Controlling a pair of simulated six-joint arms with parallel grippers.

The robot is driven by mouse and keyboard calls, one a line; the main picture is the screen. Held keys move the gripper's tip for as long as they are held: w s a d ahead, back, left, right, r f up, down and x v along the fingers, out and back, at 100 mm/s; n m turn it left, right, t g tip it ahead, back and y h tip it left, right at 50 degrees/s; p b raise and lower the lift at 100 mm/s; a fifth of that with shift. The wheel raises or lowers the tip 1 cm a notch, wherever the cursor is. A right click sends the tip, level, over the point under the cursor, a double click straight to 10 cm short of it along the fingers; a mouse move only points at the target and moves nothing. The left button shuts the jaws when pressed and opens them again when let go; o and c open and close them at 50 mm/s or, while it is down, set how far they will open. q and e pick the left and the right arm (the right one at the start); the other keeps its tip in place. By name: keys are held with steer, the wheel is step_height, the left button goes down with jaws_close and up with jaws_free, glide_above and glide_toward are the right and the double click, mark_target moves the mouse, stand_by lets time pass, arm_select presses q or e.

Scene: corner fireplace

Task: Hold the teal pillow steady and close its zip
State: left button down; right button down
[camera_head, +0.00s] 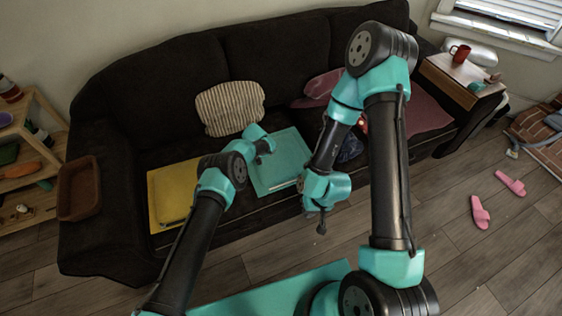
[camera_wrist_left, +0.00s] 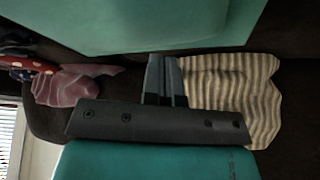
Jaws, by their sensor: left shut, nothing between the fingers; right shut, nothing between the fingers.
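The flat teal pillow (camera_head: 286,152) lies on the dark sofa seat, right of a yellow pillow. A pale narrow strip (camera_head: 283,186) shows along its front edge; I cannot tell if it is the zip or how far it is closed. My left gripper (camera_head: 267,147) is over the pillow's left back part; I cannot tell if it touches. In the left wrist view its fingers (camera_wrist_left: 163,78) are shut and empty, with the teal pillow (camera_wrist_left: 160,25) across the top. My right gripper (camera_head: 322,222) is shut and empty, pointing down in front of the sofa, right of the pillow.
The yellow pillow (camera_head: 170,190) lies left of the teal one. A striped cushion (camera_head: 230,108) leans on the backrest. A pink cushion (camera_head: 318,88) is partly behind my right arm. A brown tray (camera_head: 78,188) sits on the left armrest. Pink slippers (camera_head: 480,212) lie on the floor.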

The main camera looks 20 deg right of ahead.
arm_select(q)
steer(key=shift+r, duration=0.1)
steer(key=shift+r, duration=2.9)
steer(key=shift+r, duration=0.15)
steer(key=v, duration=1.7)
steer(key=shift+s, duration=0.1)
arm_select(e)
steer(key=c, duration=1.8)
jaws_free()
